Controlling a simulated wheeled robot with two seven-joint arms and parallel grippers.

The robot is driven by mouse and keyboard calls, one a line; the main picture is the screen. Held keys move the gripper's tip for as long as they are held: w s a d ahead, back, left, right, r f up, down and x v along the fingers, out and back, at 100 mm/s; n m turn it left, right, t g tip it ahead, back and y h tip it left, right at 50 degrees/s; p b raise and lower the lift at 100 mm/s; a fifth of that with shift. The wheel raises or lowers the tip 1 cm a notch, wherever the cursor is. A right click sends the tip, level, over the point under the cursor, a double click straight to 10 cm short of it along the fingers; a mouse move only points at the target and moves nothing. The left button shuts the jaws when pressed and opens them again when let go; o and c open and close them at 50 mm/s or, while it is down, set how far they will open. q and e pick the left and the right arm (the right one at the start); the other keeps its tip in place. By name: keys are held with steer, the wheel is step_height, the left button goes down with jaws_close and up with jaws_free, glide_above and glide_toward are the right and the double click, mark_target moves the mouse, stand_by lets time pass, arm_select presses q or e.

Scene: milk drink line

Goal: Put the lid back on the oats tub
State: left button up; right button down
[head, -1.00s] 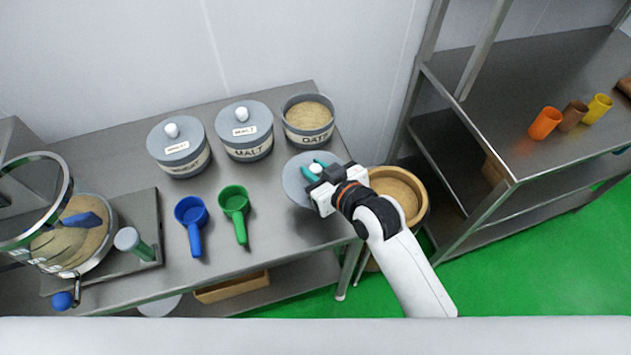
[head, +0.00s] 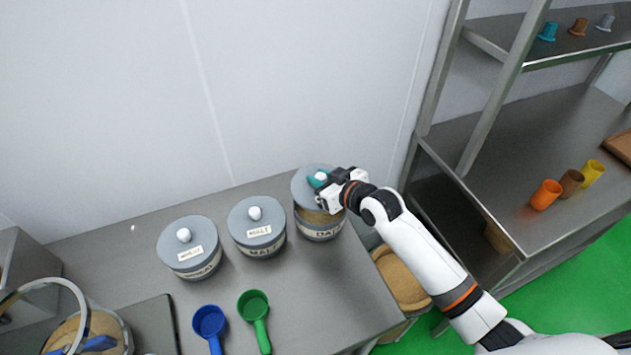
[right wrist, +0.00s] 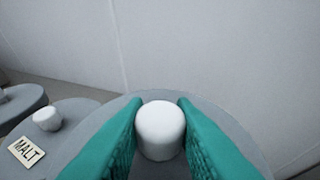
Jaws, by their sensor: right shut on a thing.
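The oats tub (head: 320,233) stands open at the right end of the row of tubs, with oats visible inside its front rim. Its grey lid (head: 302,190) is over the tub's back part, held above the rim; oats show between lid and front rim. My right gripper (head: 320,179) is shut on the lid's white knob. In the right wrist view the teal fingers (right wrist: 160,135) flank the white knob (right wrist: 161,128), with the grey lid (right wrist: 235,130) below. The lid hides the tub's back rim. My left gripper is not in view.
The lidded malt tub (head: 257,228) stands close on the left, with another lidded tub (head: 189,249) beyond it. Blue (head: 209,322) and green (head: 253,305) scoops lie in front. A tan bin (head: 400,280) stands right of the table, beside a metal shelf (head: 480,200). The wall is close behind.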

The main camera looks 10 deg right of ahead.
steer(key=shift+f+b, duration=0.7)
steer(key=shift+f, duration=0.2)
step_height(320, 180, down, 2)
steer(key=shift+f+b, duration=0.2)
steer(key=shift+b, duration=1)
steer(key=shift+f+b, duration=0.4)
steer(key=shift+f, duration=0.4)
steer(key=shift+p, duration=0.45)
steer(key=shift+f, duration=0.15)
stand_by(0.5)
steer(key=c, duration=0.6)
jaws_free()
steer(key=shift+c, duration=0.2)
